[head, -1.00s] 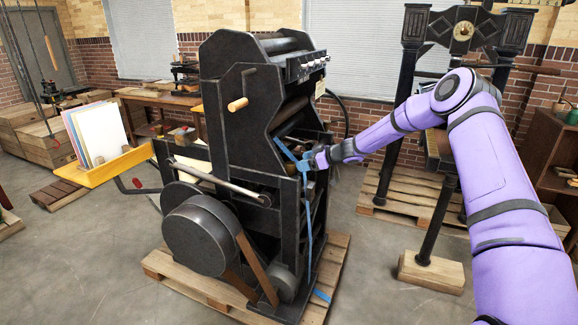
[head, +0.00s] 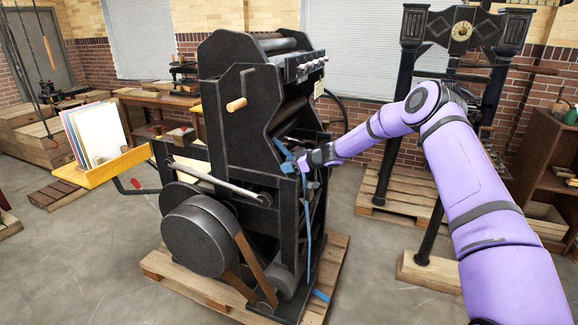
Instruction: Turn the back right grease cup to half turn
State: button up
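The dark press (head: 225,130) stands on a wooden pallet in the middle of the head view. A row of small light-tipped knobs (head: 312,66) runs along its upper right edge. I cannot make out which small part is the back right grease cup. My gripper (head: 300,162) is at the right side of the press frame, below those knobs, at the end of my purple arm. Blue pieces show around its tip, and I cannot tell which belong to it. Its fingers are too small to read, and whether it touches the press is unclear.
A wooden-handled crank (head: 237,104) juts from the press's near side, above a big drum (head: 198,230). A yellow board (head: 100,169) with paper sheets sticks out left. A second tall press (head: 393,120) stands behind my arm. Floor at the front left is clear.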

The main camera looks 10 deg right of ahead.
jog(key=shift+c, duration=0.6)
jog(key=shift+m+t+h, duration=0.5)
jog(key=shift+m+t, duration=0.2)
jog(key=shift+t, duration=0.1)
jog(key=o, duration=0.9)
jog(key=shift+o, duration=0.2)
jog(key=shift+d, duration=0.1)
jog(key=v, duration=1)
jog(key=shift+s+d+r, duration=0.25)
